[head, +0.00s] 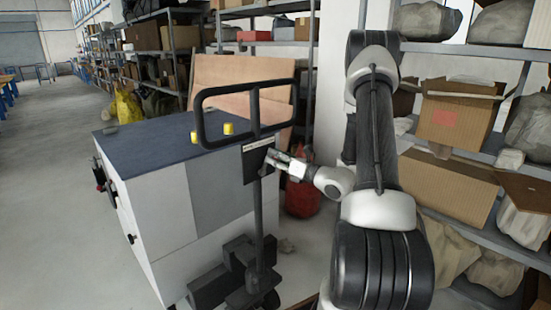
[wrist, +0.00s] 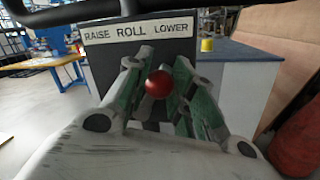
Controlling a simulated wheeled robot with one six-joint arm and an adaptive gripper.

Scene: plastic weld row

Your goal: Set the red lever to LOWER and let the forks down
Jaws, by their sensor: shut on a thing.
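The red lever's round knob (wrist: 159,84) sits between the two fingers of my gripper (wrist: 155,85) in the wrist view, and the gripper is shut on it. The knob appears below the gap between the words ROLL and LOWER on the label strip (wrist: 138,30), which reads RAISE, ROLL, LOWER. In the head view my gripper (head: 275,160) is at the dark plate (head: 255,165) below the pallet truck's black loop handle (head: 245,87). The truck's dark base (head: 215,287) is on the floor. I cannot make out the height of the forks.
A white cabinet with a dark blue top (head: 150,140) stands left of the truck, with small yellow objects (head: 229,128) on it. Shelves with cardboard boxes (head: 455,118) are on the right. A red object (head: 302,198) is behind my gripper. The floor at the far left is open.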

